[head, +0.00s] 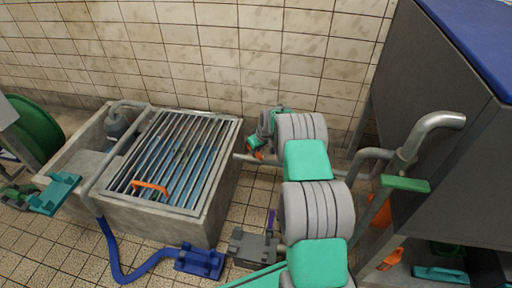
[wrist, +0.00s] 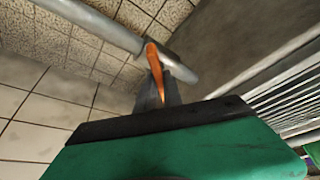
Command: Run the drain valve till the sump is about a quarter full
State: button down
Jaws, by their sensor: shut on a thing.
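The concrete sump (head: 205,225) stands left of centre in the head view, under a steel bar grate (head: 228,135). Blue water (head: 200,160) shows between the bars; its depth is hard to judge. The drain valve's orange lever (wrist: 155,68) sits by a grey pipe (wrist: 95,22) in the wrist view. My gripper (wrist: 158,92) is shut on this lever, with its dark fingers on either side. In the head view my gripper (head: 262,142) is small beside the sump's right end, largely hidden by my arm, with a bit of orange showing.
A blue hose (head: 118,262) runs down the sump's front to a blue block (head: 199,262) on the floor. A grey cabinet (head: 440,90) and bent pipes (head: 415,140) stand at right. The tiled wall is close behind.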

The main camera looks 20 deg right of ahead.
jog(key=m+h, duration=0.1)
jog(key=m, duration=0.1)
jog(key=m+h, duration=0.1)
jog(key=m, duration=0.2)
jog(key=shift+a+p, duration=0.2)
jog(key=shift+p, duration=0.2)
jog(key=shift+w+m+h+b, duration=0.1)
jog(key=shift+m+h+b, duration=0.55)
jog(key=shift+m, duration=1.85)
jog(key=shift+h+p, duration=0.3)
jog(key=shift+h, duration=0.05)
jog(key=c, duration=1.5)
grip_release()
jog(key=shift+g, duration=0.3)
jog(key=p+v, duration=0.3)
jog(key=v, duration=0.5)
jog(key=shift+f, duration=0.1)
